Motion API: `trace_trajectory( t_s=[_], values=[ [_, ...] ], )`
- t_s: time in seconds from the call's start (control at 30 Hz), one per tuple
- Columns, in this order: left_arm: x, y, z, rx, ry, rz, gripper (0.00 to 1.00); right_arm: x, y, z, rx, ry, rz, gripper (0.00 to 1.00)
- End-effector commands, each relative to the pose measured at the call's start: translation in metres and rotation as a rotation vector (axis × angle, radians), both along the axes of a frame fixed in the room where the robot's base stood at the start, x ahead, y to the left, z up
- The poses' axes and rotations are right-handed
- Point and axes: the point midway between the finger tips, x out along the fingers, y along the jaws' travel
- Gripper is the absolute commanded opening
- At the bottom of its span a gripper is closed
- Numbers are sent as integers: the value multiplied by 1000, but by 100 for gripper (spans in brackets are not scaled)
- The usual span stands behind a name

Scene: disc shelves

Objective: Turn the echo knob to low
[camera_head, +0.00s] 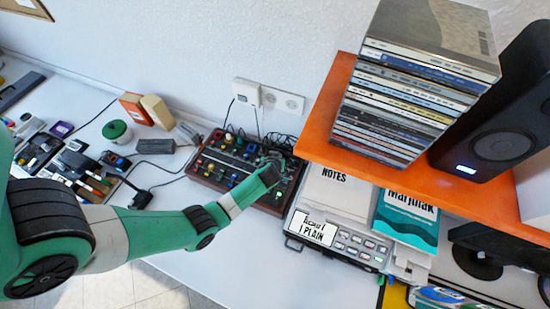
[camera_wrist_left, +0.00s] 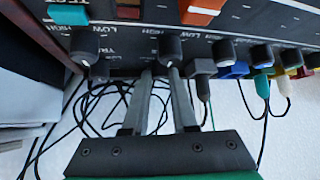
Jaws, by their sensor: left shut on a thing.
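The dark mixer panel (camera_head: 213,171) with wooden ends and several coloured knobs lies on the white table. My left gripper (camera_head: 277,166) reaches over its right part. In the left wrist view my left gripper (camera_wrist_left: 160,73) has its two fingers close together at a black knob (camera_wrist_left: 169,48) with a white pointer line, and is shut on it. LOW and HIGH are printed around the knobs. Another black knob (camera_wrist_left: 84,46) is to its left. The echo label is not readable, and the fingers partly hide the held knob's surroundings. My right gripper is not in view.
An orange shelf (camera_head: 318,125) with a stack of CD cases (camera_head: 400,95) and a black speaker (camera_head: 500,125) overhangs right of the mixer. Cables (camera_wrist_left: 105,110) hang near the fingers. A notes box (camera_head: 335,190) stands close at right.

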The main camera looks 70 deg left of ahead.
Motion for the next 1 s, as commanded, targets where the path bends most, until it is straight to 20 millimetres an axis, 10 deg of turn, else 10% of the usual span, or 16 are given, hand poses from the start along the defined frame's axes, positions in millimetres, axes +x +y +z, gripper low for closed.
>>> trace_trajectory(
  t_s=[0.77, 0.8, 1.0],
  values=[
    [0, -1, -1, -5, 3, 143, 0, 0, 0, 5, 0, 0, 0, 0],
    [0, -1, -2, -6, 2, 142, 28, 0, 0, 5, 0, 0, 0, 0],
    [0, -1, -1, -5, 2, 142, 38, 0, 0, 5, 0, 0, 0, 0]
  ],
)
